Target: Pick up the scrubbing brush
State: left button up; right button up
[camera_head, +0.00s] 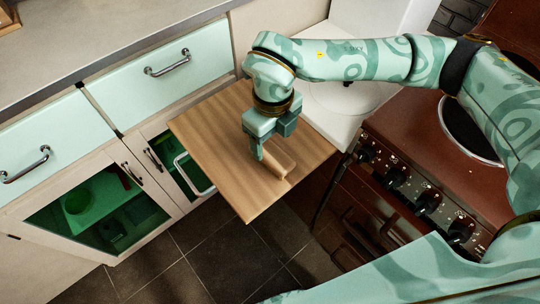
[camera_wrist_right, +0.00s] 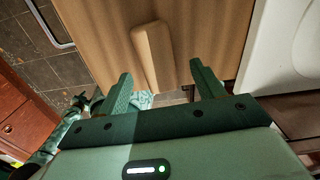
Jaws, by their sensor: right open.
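The scrubbing brush (camera_head: 280,165) is a long, light-brown wooden block. It lies on a square wooden board (camera_head: 215,130), near the edge of the board closest to me. The brush (camera_wrist_right: 152,52) also shows in the right wrist view, between and beyond the finger tips, and any bristles are hidden. My right gripper (camera_head: 271,147) points down over the board at the brush. In the right wrist view my right gripper (camera_wrist_right: 160,70) is open and empty, with a finger to each side of the brush's near end. My left gripper is not in view.
Mint drawers (camera_head: 150,85) and a glass-doored cabinet (camera_head: 95,210) stand at the left under a grey counter (camera_head: 90,40). A brown stove (camera_head: 430,140) with knobs stands at the right. A white unit (camera_head: 340,100) is behind the board. Dark tiled floor (camera_head: 200,260) is open below.

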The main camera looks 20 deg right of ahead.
aim_at(272, 153)
jog(key=shift+f, duration=0.6)
jog(key=f+b, duration=0.1)
jog(key=f, duration=0.1)
jog(key=f+b, duration=0.2)
jog(key=shift+s+a+f, duration=0.1)
jog(key=shift+s+a, duration=0.05)
jog(key=shift+s, duration=0.05)
jog(key=shift+f, duration=0.25)
jog(key=shift+r, duration=0.15)
jog(key=c, duration=0.9)
jog(key=shift+c, duration=1)
